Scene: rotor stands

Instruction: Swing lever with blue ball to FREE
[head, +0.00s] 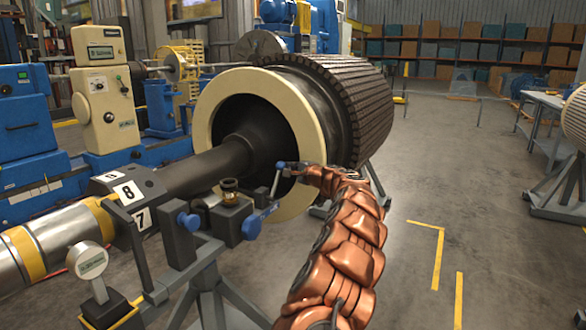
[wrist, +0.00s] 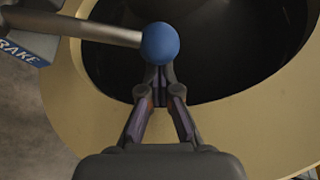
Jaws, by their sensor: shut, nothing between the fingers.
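The lever's blue ball (wrist: 160,43) sits at the end of a grey rod (wrist: 105,30) in the wrist view. The ball also shows in the head view (head: 280,165), above the stand's dark block. A blue plate reading BRAKE (wrist: 20,50) is near the rod's left end. No FREE marking is readable. My gripper (wrist: 158,72) is shut and empty, its fingertips just below the ball in the wrist picture. I cannot tell if they touch it. In the head view my gripper (head: 292,168) is just right of the ball.
The large rotor's cream ring (head: 221,88) and dark shaft (head: 190,170) are close behind the lever. Blue knobs (head: 189,221) and a small brass-coloured cup (head: 229,190) are on the stand at left. A dial gauge (head: 91,262) stands lower left. Open floor (head: 480,230) is at right.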

